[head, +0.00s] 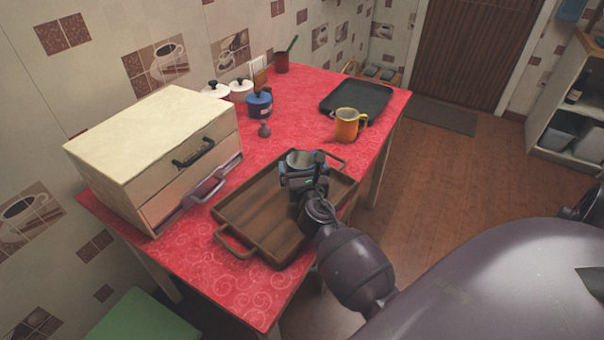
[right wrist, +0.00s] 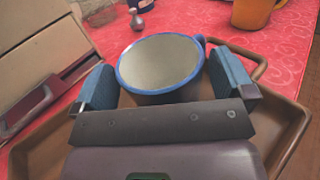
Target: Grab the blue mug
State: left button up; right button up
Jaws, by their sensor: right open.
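The blue mug (right wrist: 160,64) stands in the brown wooden tray (right wrist: 285,125), showing a blue rim and a pale grey inside. In the head view the mug (head: 299,158) shows just beyond my right gripper (head: 305,178), which hides most of its body. In the right wrist view my right gripper (right wrist: 165,80) is open, with one blue finger pad on each side of the mug. The mug's handle points to the upper right, by the right finger. I cannot tell whether either pad touches the mug. My left gripper is not in view.
A yellow mug (head: 347,125) stands beyond the tray, near a black tray (head: 357,98). A cream drawer box (head: 150,140) with an open drawer stands left. A blue pot (head: 259,104) and white lidded pots (head: 240,90) are behind.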

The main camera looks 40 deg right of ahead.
jog(key=shift+w+d, duration=0.25)
jog(key=shift+w, duration=0.25)
jog(key=shift+c, duration=0.5)
jog(key=c, duration=0.9)
